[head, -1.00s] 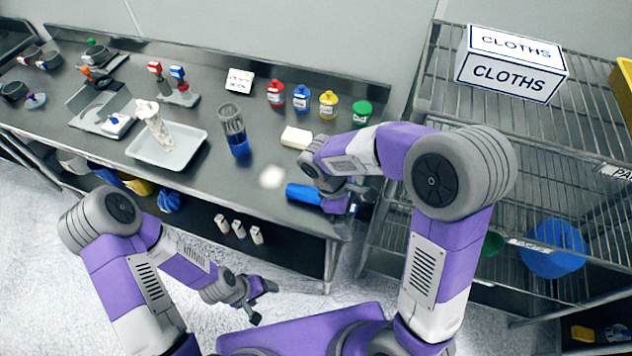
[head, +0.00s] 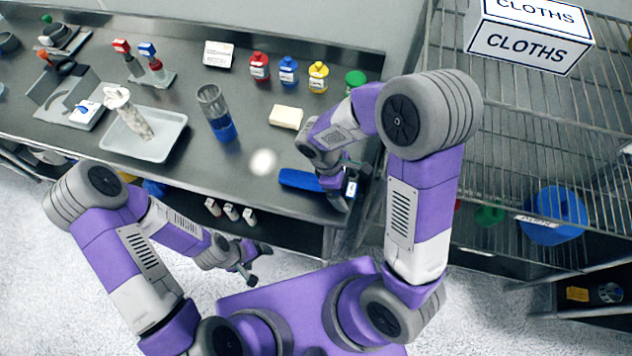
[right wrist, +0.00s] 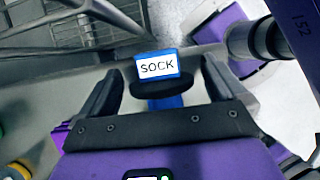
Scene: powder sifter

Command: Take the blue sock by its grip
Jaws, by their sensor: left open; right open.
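The blue sock (head: 298,180) lies on the steel bench near its front right edge in the head view. In the right wrist view its blue grip (right wrist: 157,88), labelled SOCK, stands between my fingers with a black disc below the label. My right gripper (right wrist: 162,72) is open around the grip, with a gap on either side. In the head view my right gripper (head: 338,190) is at the sock's right end and hides part of it. My left gripper (head: 250,268) is open and empty, in front of the bench.
A cream block (head: 286,117) and a clear tumbler with blue base (head: 215,115) stand left of my right arm. Several coloured-cap bottles line the back. A white tray (head: 165,150) lies further left. The wire shelf (head: 540,120) is at the right.

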